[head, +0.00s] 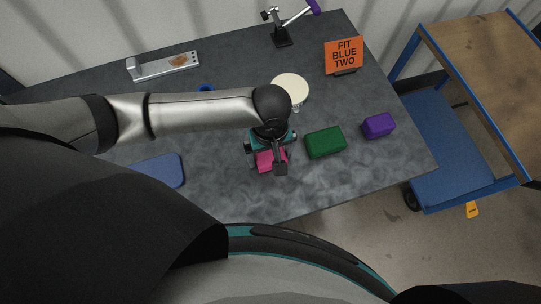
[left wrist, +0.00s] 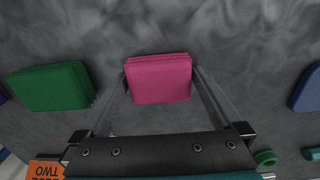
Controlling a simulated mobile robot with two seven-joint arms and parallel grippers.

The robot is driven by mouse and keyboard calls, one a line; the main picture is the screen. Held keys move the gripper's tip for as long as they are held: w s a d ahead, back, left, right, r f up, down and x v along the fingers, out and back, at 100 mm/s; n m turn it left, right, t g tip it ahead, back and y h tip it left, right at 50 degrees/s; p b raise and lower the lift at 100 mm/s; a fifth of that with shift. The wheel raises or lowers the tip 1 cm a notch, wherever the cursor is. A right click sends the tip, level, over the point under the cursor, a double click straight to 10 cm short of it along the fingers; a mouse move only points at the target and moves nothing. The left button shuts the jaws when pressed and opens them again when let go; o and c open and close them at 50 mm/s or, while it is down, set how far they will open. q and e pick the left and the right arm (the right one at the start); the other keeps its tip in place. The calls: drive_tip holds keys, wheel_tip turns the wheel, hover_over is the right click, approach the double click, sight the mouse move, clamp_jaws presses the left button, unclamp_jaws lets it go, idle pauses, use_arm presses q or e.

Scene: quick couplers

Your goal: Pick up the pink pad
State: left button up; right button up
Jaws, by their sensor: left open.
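The pink pad (head: 265,162) lies on the grey table, partly hidden under my left gripper in the head view. In the left wrist view the pink pad (left wrist: 160,80) sits between the tips of my left gripper's two fingers. My left gripper (left wrist: 160,88) is open, with one finger at each side of the pad. A narrow gap seems to show at the sides, but I cannot tell whether either finger touches. In the head view the left gripper (head: 268,160) points down over the pad. My right gripper is not in view.
A green pad (head: 325,142) and a purple pad (head: 379,125) lie to the right. A blue mat (head: 159,171) lies to the left. A cream disc (head: 290,88), an orange sign (head: 344,55) and a metal bracket (head: 165,66) stand farther back. The table's front right is clear.

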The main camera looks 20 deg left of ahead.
sight(270, 155)
use_arm(q)
drive_tip(key=c, duration=1.1)
drive_tip(key=shift+r, duration=0.1)
wheel_tip(270, 155, up, 20)
drive_tip(key=p, duration=0.7)
